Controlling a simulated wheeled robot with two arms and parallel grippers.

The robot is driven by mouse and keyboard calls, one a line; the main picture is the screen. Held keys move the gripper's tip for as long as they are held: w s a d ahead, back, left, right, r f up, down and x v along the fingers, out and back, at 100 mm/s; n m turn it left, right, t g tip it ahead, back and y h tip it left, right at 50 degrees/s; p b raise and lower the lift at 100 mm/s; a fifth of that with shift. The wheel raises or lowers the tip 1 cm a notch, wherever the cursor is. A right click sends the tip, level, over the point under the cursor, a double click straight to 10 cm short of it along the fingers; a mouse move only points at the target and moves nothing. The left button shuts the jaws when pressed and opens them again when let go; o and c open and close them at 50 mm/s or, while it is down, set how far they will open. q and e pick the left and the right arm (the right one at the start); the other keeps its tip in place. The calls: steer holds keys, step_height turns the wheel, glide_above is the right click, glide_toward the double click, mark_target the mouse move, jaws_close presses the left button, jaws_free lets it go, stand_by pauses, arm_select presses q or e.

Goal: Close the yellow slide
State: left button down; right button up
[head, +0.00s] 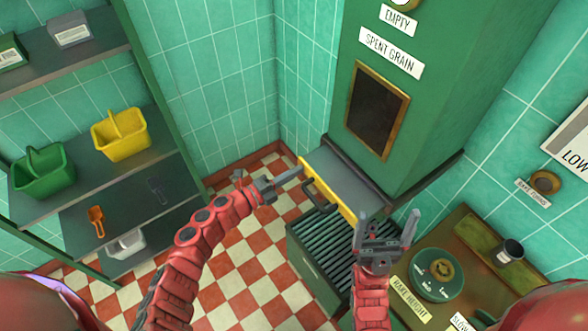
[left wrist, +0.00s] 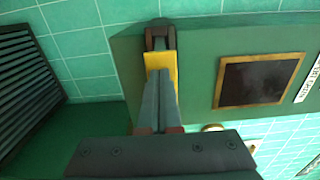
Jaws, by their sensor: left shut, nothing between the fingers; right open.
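The slide is a grey plate (head: 345,182) with a yellow front bar (head: 328,191) and a dark handle (head: 318,197). It sticks out from under the green spent grain hopper (head: 425,110). My left gripper (head: 298,172) is shut and empty, its tips at the upper left end of the yellow bar. In the left wrist view the shut fingers (left wrist: 158,85) point at the yellow bar (left wrist: 161,62) and overlap part of it; I cannot tell whether they touch it. My right gripper (head: 389,222) is open and empty, right of the slide and in front of the hopper.
A slatted green bin (head: 318,262) stands below the slide. At the right is a counter (head: 462,232) with a round dial (head: 437,272) and a dark cup (head: 509,251). At the left, shelves hold a yellow basket (head: 121,136) and a green basket (head: 42,172). Checkered floor is open between.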

mark_target(315, 159)
arm_select(q)
steer(key=b+x, duration=0.1)
steer(key=x, duration=0.1)
steer(key=b+x, duration=0.1)
steer(key=x, duration=0.1)
steer(key=b+x, duration=0.2)
steer(key=shift+w+d+f, duration=0.25)
steer(key=shift+d, duration=0.05)
steer(key=shift+w+d+r, duration=0.1)
steer(key=shift+w+d, duration=0.1)
steer(key=shift+d, duration=0.1)
steer(key=shift+s+r, duration=0.1)
steer(key=shift+r, duration=0.15)
